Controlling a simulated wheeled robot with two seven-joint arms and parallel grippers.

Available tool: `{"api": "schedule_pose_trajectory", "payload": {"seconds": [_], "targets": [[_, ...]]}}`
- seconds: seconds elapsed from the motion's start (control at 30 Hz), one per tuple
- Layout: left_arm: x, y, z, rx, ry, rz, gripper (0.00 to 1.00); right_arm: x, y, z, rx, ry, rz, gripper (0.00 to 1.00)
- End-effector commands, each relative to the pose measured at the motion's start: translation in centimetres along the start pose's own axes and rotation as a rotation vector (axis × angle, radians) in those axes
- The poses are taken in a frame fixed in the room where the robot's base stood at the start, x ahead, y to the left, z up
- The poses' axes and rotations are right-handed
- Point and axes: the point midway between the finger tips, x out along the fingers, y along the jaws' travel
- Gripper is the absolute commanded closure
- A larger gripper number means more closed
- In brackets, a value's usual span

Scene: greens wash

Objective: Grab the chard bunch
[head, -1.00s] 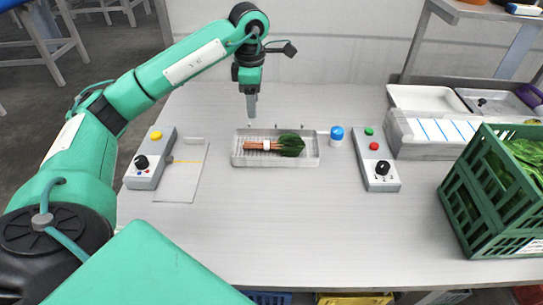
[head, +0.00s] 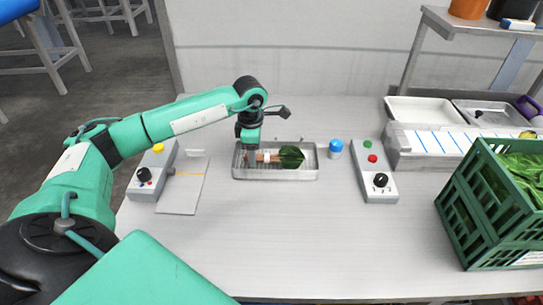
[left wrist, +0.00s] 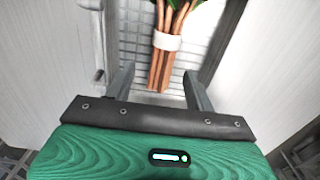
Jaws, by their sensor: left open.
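The chard bunch (head: 288,157) lies in a shallow grey tray (head: 240,174), its dark green leaves to the right and brown stems to the left, with a white band around the stems. In the left wrist view the stems and white band (left wrist: 167,42) show above a wire-like grid. My left gripper (head: 250,152) is lowered over the stem end in the head view. In the left wrist view its fingers (left wrist: 157,82) are open, one on each side of the stem ends, apart from them. My right gripper is not in view.
A control box (head: 152,171) and a flat board (head: 184,188) are left of the tray. A blue-capped jar (head: 335,149) and another control box (head: 374,172) are to its right. A green crate of leaves (head: 480,215) stands at the right. The front table is clear.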

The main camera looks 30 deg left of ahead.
Motion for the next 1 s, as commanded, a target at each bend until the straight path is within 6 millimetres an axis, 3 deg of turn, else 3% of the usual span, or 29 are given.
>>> {"api": "schedule_pose_trajectory", "payload": {"seconds": [0.3, 0.6, 1.0], "targets": [[0.79, -0.01, 0.03, 0.001, -0.001, 0.001, 0.45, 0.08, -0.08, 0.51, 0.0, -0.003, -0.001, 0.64], [0.75, 0.0, 0.03, 0.001, -0.001, 0.001, 0.99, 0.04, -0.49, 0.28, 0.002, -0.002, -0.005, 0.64], [-0.17, 0.06, 0.04, 0.0, -0.001, 0.002, 0.99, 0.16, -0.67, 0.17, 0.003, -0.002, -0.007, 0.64]]}}
